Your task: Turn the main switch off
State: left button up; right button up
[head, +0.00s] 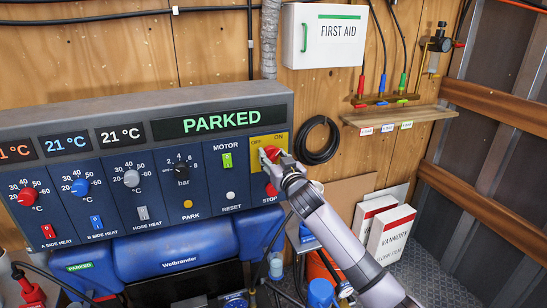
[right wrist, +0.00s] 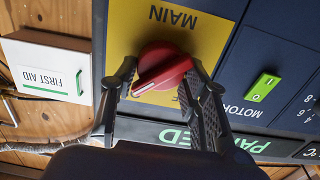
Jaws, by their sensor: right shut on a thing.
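The main switch is a red rotary knob (right wrist: 160,68) on a yellow plate (head: 256,142) marked OFF and ON, at the right end of the blue control panel (head: 110,195). My right gripper (head: 272,155) is at the knob in the head view. In the right wrist view, which is upside down, its two dark fingers (right wrist: 160,95) stand on either side of the red knob, shut on it. In the head view the gripper hides part of the knob, so its exact pointing direction is hard to tell. My left gripper is not in view.
The panel display (head: 205,123) reads PARKED. A green motor switch (head: 227,160) sits left of the yellow plate, and a red stop button (head: 271,189) lies just below it. A first aid box (head: 325,38) hangs above right. White and red boxes (head: 390,235) stand lower right.

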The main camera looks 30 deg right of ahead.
jog(key=shift+c, duration=0.8)
jog(key=shift+n, duration=0.3)
jog(key=shift+n+p, duration=0.5)
jog(key=shift+n, duration=0.7)
jog(key=n+p, duration=0.1)
jog(key=n, duration=0.5)
jog(key=shift+a+p, duration=0.15)
jog(key=shift+p, duration=0.15)
jog(key=n+p, duration=0.1)
jog(key=n, duration=0.3)
jog(key=shift+a+f+n, duration=0.1)
jog(key=shift+n, duration=0.3)
jog(key=shift+f+n+p, duration=0.15)
jog(key=shift+n+p, duration=0.35)
jog(key=shift+n, duration=1.6)
